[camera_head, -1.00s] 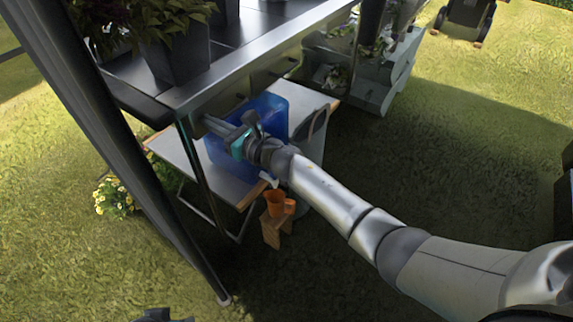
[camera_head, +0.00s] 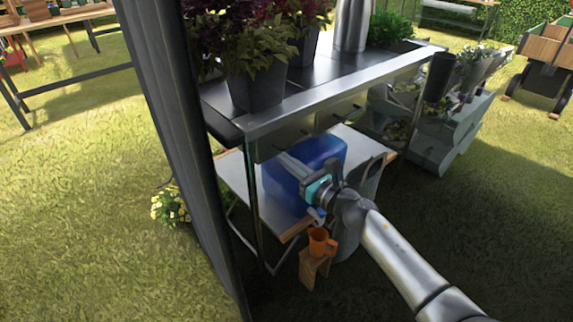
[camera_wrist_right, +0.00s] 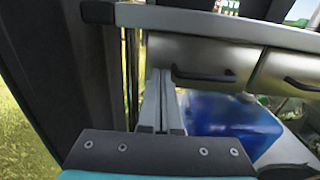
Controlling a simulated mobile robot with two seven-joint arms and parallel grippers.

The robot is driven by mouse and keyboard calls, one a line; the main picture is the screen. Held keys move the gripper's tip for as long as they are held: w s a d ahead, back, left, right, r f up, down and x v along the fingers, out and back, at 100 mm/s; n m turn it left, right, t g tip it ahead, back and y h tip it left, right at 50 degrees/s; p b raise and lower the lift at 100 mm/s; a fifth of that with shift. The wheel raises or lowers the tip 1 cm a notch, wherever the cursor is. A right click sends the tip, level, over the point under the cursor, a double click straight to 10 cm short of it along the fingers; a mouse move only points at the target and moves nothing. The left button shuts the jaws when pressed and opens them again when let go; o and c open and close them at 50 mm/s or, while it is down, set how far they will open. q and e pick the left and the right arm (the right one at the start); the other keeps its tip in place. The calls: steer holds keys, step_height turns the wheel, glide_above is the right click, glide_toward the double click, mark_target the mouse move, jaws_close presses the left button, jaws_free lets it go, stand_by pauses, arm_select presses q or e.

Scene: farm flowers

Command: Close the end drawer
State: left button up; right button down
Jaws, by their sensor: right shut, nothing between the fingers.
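The end drawer (camera_head: 274,142) is at the left end of the row under the black-topped table. Its metal front (camera_wrist_right: 205,56) and dark bar handle (camera_wrist_right: 203,75) show clearly in the right wrist view. The front looks about level with the neighbouring drawer (camera_wrist_right: 291,72); any small gap is hard to tell. My right gripper (camera_head: 281,156) is shut and empty, just in front of the end drawer. In the right wrist view its fingertips (camera_wrist_right: 160,74) are together at the left part of the front, left of the handle; contact is unclear. My left gripper is out of view.
Below the drawers, a blue crate (camera_head: 318,158) stands on a low folding table (camera_head: 238,177). A dark post (camera_head: 190,150) rises left of the gripper. An orange mug (camera_head: 319,243) sits on a wooden stool (camera_head: 312,269). Potted plants (camera_head: 256,88) stand on the tabletop.

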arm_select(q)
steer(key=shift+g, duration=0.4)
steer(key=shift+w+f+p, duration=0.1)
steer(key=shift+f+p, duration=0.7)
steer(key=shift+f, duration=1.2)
arm_select(e)
steer(key=v, duration=0.8)
steer(key=shift+d+f, duration=0.2)
steer(key=shift+d, duration=0.05)
